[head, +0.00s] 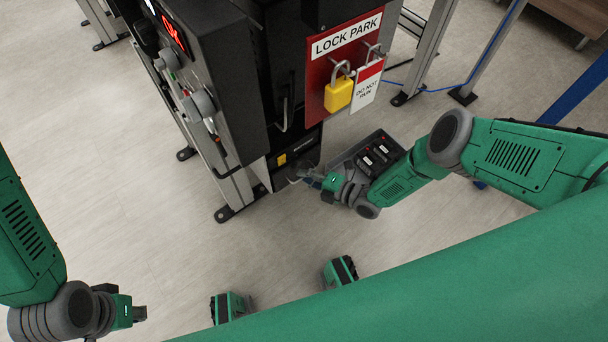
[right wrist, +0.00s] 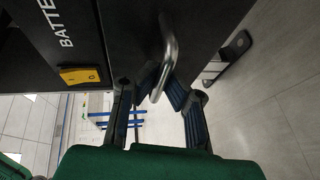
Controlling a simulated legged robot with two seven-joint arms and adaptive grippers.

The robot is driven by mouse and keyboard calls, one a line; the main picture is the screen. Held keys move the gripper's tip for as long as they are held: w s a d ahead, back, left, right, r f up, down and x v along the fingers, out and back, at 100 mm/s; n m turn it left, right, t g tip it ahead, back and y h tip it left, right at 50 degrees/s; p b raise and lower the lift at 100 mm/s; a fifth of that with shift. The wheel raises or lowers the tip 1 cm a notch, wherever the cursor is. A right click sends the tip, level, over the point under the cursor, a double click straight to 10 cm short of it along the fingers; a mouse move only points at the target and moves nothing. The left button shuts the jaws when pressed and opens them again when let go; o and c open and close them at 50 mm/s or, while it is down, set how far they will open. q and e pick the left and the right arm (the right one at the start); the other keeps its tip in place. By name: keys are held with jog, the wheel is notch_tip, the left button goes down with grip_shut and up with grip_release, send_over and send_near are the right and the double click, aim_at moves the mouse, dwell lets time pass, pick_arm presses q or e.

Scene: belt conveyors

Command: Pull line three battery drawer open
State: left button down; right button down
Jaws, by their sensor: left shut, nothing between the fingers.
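The battery drawer front (right wrist: 105,60) is a dark panel with white lettering, partly cut off, and a yellow switch (right wrist: 80,75). In the head view the drawer front (head: 301,146) sits low on the black cabinet. Its curved metal handle (right wrist: 168,45) stands out from the panel. My right gripper (right wrist: 162,82) has its fingers closed in on the handle from both sides; it also shows in the head view (head: 303,175), at the drawer. My left gripper (head: 139,314) is shut and empty at lower left, far from the cabinet.
A dark tray with several labelled black blocks (head: 377,155) is beside my right wrist. A red LOCK PARK board (head: 342,55) with a yellow padlock (head: 339,94) is above the drawer. Metal legs (head: 237,190) stand left of it.

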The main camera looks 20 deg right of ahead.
jog(key=s+d+p, duration=0.4)
jog(key=s, duration=0.7)
jog(key=shift+s+f, duration=0.15)
jog(key=shift+s, duration=0.15)
jog(key=shift+d, duration=0.1)
jog(key=c, duration=1.6)
grip_release()
jog(key=shift+c, duration=0.2)
jog(key=shift+w, duration=0.1)
jog(key=v, duration=1.2)
